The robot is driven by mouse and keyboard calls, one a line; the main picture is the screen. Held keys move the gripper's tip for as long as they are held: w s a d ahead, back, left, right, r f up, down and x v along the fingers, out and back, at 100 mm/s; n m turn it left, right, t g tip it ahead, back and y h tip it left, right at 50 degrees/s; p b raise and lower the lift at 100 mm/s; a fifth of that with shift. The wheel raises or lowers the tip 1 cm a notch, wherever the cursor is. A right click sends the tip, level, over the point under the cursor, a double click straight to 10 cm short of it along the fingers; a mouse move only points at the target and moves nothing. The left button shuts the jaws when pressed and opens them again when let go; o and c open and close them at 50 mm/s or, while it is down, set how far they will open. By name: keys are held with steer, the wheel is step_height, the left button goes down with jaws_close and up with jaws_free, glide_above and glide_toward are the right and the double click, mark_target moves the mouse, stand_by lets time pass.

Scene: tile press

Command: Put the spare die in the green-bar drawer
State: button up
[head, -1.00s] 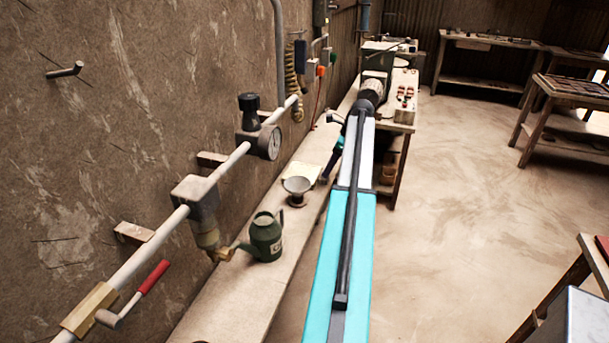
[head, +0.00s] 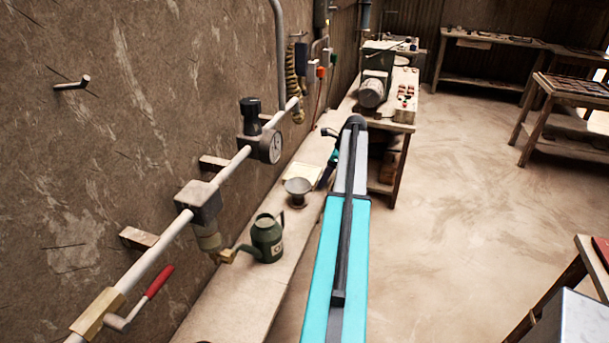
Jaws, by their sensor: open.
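I cannot make out the spare die or the green-bar drawer in this view. My teal arm runs up the middle of the picture to a dark joint. Beyond it, a small teal and dark part of my arm shows low over the bench, just right of the paper sheet. My gripper's fingers do not show. Whatever lies behind the arm is hidden.
A wall bench (head: 235,298) holds a green can (head: 267,240), a metal funnel (head: 298,190) and a paper sheet (head: 301,174). A pipe with a gauge (head: 270,147) and red-handled valve (head: 158,282) runs above. Floor (head: 455,210) right of my arm is clear.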

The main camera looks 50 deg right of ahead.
steer(key=shift+f, duration=0.15)
stand_by(0.4)
steer(key=shift+w, duration=0.1)
jaws_close()
